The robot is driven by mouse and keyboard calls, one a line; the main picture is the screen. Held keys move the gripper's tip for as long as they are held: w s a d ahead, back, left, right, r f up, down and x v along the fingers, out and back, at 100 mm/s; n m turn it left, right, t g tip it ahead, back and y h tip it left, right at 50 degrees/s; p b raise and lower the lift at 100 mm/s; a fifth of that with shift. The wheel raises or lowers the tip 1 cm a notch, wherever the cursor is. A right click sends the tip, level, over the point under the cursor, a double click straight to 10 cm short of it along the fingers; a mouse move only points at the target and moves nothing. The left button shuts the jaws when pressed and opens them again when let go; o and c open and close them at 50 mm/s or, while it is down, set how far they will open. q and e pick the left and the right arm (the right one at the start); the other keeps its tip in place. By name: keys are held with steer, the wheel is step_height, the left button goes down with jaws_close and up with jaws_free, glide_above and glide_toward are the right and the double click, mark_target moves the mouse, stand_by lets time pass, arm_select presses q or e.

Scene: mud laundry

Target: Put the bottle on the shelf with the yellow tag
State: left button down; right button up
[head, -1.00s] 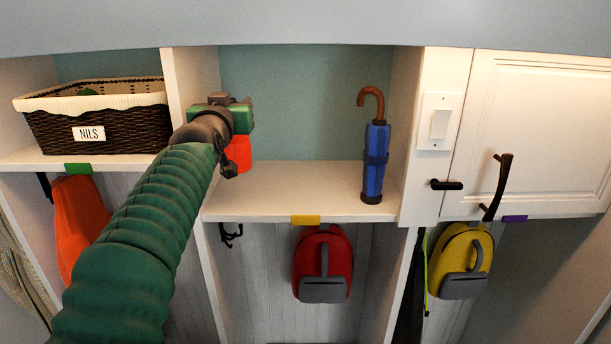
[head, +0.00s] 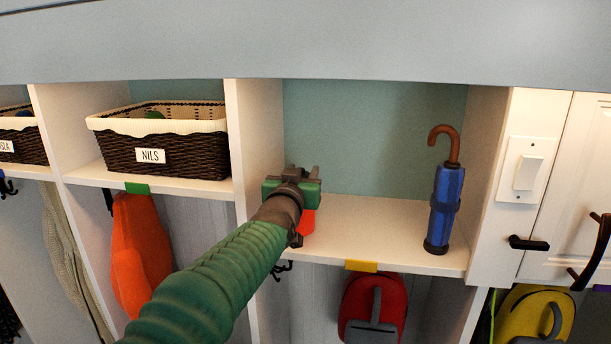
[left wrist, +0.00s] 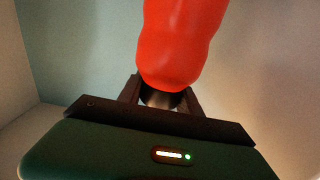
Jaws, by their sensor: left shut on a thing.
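My left gripper (head: 301,186) is inside the left part of the open cubby whose shelf (head: 380,232) carries a yellow tag (head: 361,266) on its front edge. It is shut on a red-orange bottle (head: 307,222), which shows just below and behind the gripper. In the left wrist view the bottle (left wrist: 182,45) sits between the fingers, its dark neck gripped and its body extending away. I cannot tell whether the bottle's base touches the shelf. My right gripper is not in view.
A blue umbrella (head: 445,208) with a brown handle stands at the right of the same shelf. A white divider (head: 258,150) separates it from the cubby with the NILS basket (head: 175,150) and green tag (head: 137,188). The shelf's middle is clear.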

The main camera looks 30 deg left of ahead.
arm_select(q)
steer(key=shift+a+f, duration=0.2)
steer(key=shift+a, duration=0.1)
steer(key=c, duration=1.2)
jaws_free()
steer(key=shift+s, duration=0.15)
steer(key=o, duration=0.4)
steer(key=shift+s+r, duration=0.15)
steer(key=shift+s, duration=0.1)
steer(key=shift+w+d, duration=0.1)
steer(key=shift+d, duration=0.1)
steer(key=shift+d, duration=0.1)
